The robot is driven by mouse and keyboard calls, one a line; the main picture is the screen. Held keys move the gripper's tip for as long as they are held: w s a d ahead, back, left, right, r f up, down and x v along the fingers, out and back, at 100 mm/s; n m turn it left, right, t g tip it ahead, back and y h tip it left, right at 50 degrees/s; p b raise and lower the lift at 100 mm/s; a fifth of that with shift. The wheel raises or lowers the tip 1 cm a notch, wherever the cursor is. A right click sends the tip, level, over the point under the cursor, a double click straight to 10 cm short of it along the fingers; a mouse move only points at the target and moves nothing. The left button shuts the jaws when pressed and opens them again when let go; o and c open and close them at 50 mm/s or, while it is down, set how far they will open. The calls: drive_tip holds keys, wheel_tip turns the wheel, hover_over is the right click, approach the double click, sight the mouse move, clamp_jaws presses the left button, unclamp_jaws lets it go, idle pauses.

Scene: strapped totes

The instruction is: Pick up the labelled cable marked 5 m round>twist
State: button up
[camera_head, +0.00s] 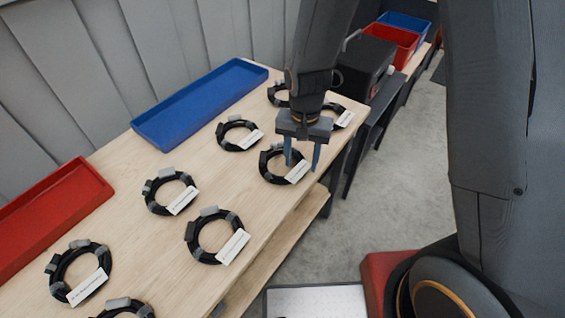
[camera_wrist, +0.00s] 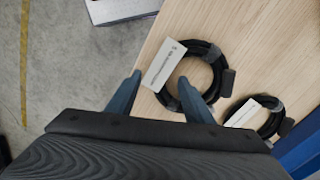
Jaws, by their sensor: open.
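Several black coiled cables with white labels lie on the wooden table (camera_head: 118,228). The label print is too small to read, so I cannot tell which one is marked 5 m round>twist. My gripper (camera_head: 302,160) is open above one coil (camera_head: 266,174) near the table's right edge.
A blue tray (camera_head: 180,142) and a red tray (camera_head: 92,196) lie along the table's wall side. A black case (camera_head: 362,62) and red (camera_head: 398,40) and blue (camera_head: 408,20) bins stand beyond. Other coils (camera_head: 226,146) (camera_head: 197,257) lie close by. Grey floor is free at right.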

drive_tip(key=shift+f, duration=0.4)
clamp_jaws()
drive_tip(key=shift+r, duration=0.1)
